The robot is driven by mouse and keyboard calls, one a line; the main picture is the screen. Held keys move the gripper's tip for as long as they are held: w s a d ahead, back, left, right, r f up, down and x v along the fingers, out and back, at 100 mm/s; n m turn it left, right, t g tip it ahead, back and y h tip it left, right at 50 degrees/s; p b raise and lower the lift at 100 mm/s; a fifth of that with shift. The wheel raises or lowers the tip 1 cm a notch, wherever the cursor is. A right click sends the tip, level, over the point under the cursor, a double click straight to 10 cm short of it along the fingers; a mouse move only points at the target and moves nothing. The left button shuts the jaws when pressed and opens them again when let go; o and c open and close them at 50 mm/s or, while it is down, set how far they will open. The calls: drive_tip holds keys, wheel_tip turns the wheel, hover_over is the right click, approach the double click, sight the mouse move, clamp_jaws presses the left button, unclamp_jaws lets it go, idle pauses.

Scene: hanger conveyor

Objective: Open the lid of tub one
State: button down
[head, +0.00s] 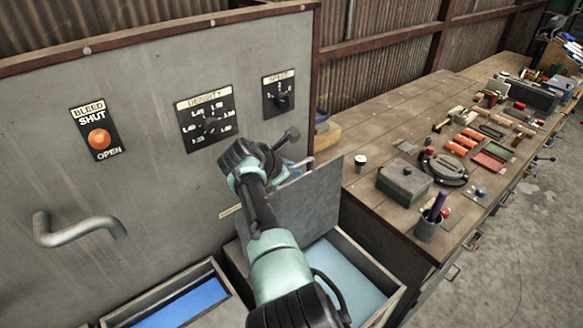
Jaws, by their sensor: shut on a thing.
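A grey lid (312,198) stands raised and steeply tilted over an open tub (388,304) with a pale blue inside, at the bottom centre. My gripper (297,164) is at the lid's top edge, by a light metal handle (308,162). It is shut on what looks like that handle; my wrist and arm hide much of the grip and the tub's left part. A second tub (222,278), to the left, is open with a brighter blue inside. I cannot read which tub is marked one; a small yellowish label (230,211) is on the panel behind.
A grey machine panel (150,190) stands close behind, with a protruding bent pipe handle (80,230), an orange bleed knob (99,139) and a density dial (210,125). On the right a wooden bench (395,205) holds a green box (404,184), a pen cup (429,228) and several tools.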

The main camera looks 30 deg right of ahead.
drive_tip(key=c, duration=0.9)
unclamp_jaws()
drive_tip(key=shift+p+v, duration=0.35)
drive_tip(key=shift+v, duration=0.5)
drive_tip(key=b+v, duration=0.1)
drive_tip(key=v, duration=1)
drive_tip(key=shift+s+a+b, duration=0.1)
drive_tip(key=shift+s+b, duration=0.05)
drive_tip(key=shift+b, duration=0.25)
